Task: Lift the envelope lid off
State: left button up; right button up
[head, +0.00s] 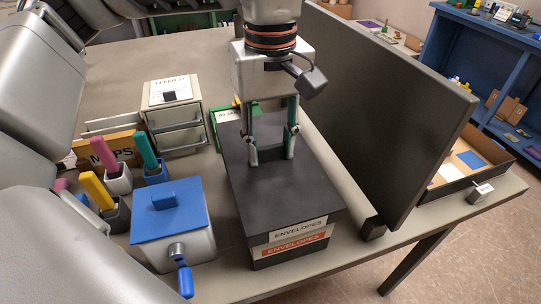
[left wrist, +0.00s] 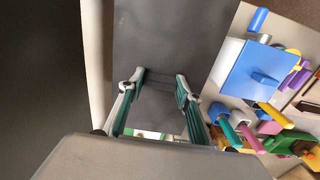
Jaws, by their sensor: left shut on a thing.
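The dark grey envelope lid (head: 285,195) has a white ENVELOPES label on its front edge. It lies over the dark envelope box (head: 263,262), whose front carries an orange ENVELOPES label. I cannot tell whether there is a gap between them. My left gripper (head: 270,155) points down over the far half of the lid, shut on its handle, which the fingers mostly hide. In the left wrist view, the fingers (left wrist: 152,90) stand on either side of a dark bar on the lid (left wrist: 170,35). My right gripper is not in view.
A tall dark panel (head: 385,105) stands close to the right of the box. A blue-lidded container (head: 170,212), pen cups (head: 118,180) and a white drawer unit (head: 175,115) stand to the left. The table is open at the far left.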

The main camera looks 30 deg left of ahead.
aim_at(271, 146)
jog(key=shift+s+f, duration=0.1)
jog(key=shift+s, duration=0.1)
pick_arm(q)
jog(key=shift+r, duration=0.35)
notch_tip(271, 146, up, 19)
jog(key=p, duration=0.5)
jog(key=shift+p, duration=0.4)
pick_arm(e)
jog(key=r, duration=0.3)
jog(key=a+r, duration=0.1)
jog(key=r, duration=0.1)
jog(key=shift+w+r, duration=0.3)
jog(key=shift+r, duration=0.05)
pick_arm(q)
jog(key=shift+r, duration=0.1)
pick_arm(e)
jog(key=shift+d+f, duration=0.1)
